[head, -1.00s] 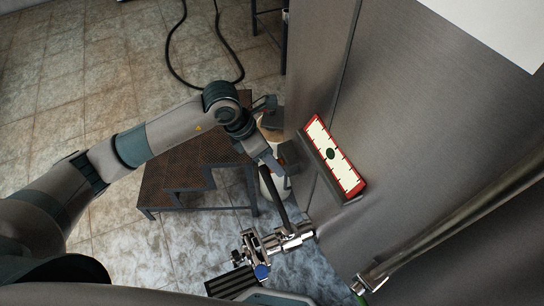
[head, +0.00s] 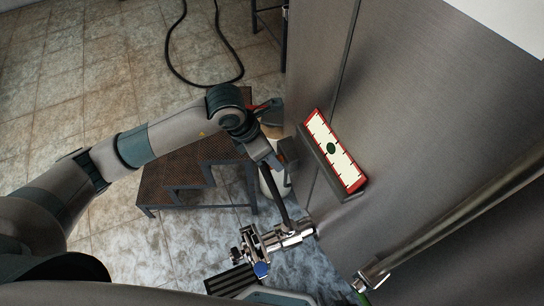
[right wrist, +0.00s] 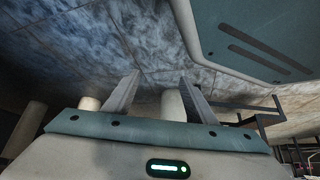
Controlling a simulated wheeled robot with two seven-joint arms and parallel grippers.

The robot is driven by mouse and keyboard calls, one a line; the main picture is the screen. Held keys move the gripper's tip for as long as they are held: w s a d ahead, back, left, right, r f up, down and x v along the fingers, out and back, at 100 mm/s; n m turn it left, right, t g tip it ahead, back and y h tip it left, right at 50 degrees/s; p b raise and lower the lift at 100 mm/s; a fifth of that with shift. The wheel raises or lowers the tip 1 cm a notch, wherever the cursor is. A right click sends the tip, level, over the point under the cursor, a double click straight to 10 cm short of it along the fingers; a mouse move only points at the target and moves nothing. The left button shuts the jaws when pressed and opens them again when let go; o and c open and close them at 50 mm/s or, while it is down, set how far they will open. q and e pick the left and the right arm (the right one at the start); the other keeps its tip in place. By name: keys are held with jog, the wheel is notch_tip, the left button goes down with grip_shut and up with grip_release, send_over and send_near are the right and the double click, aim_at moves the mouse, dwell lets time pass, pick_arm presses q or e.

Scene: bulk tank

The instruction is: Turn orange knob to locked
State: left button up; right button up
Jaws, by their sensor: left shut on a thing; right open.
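My left gripper (head: 277,164) is shut at the dark grey box (head: 289,150) on the side of the steel tank. The orange knob itself cannot be made out; the jaws and wrist cover the spot where they meet the box, so its position cannot be read. A small reddish-orange patch (head: 268,105) shows behind the wrist, and I cannot tell what it belongs to. My right gripper (right wrist: 158,82) is open and empty in the right wrist view, with its fingers well apart, and is outside the head view.
A red-framed scale panel (head: 318,133) with a green dot is on the steel tank (head: 420,130). A metal valve (head: 285,237) with a dark handle is below the left gripper. Dark steps (head: 185,185) stand left of the tank. A black hose (head: 172,55) lies on the tiled floor.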

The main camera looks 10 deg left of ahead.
pick_arm(q)
jog(key=shift+s+d+f+t+y+b, duration=0.2)
jog(key=shift+f+t+y+b, duration=0.15)
jog(key=shift+t+b, duration=0.5)
jog(key=t+y+b, duration=0.1)
jog(key=b, duration=0.2)
jog(key=shift+s+d+r+m+b, duration=0.1)
jog(key=shift+s+m+b, duration=0.05)
jog(key=shift+m+b, duration=0.2)
jog(key=shift+r+t+y+b, duration=0.15)
jog(key=shift+t+y+b, duration=0.15)
jog(key=shift+t, duration=0.15)
pick_arm(e)
jog(key=d+f+g, duration=0.1)
jog(key=d+f+g+h, duration=0.1)
jog(key=d, duration=0.1)
jog(key=shift+d+f, duration=0.15)
jog(key=shift+f, duration=0.1)
pick_arm(q)
jog(key=o, duration=1)
jog(key=shift+r, duration=0.1)
jog(key=shift+o, duration=0.2)
